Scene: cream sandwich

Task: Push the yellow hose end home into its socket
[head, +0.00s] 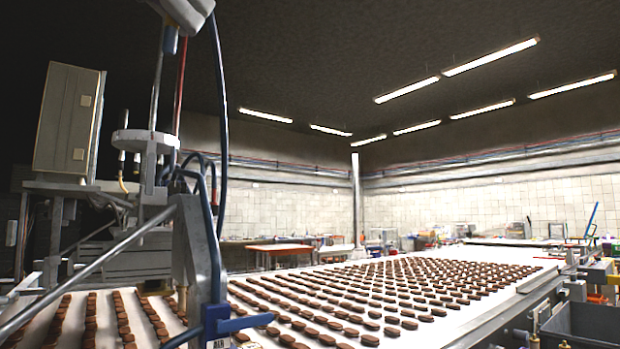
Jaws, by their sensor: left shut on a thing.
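At the left, tall machinery with a pale round disc (145,139) stands over the biscuit lanes. A small yellowish tube (123,183) hangs below the disc. It is too small for me to tell whether it is the yellow hose end. No socket can be made out. A dark blue hose (219,90) runs down in front of the machinery, and a thin red line (180,90) runs behind it. My left gripper is hard to separate from the crowded parts at the left. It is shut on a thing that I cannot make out. My right gripper is not in view.
A white conveyor (300,285) with many brown biscuits fills the lower middle. A grey cabinet (68,120) stands at the left. A slanting grey bar (85,272) and a blue bracket (240,323) are close in front. A dark crate (585,325) is at the lower right.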

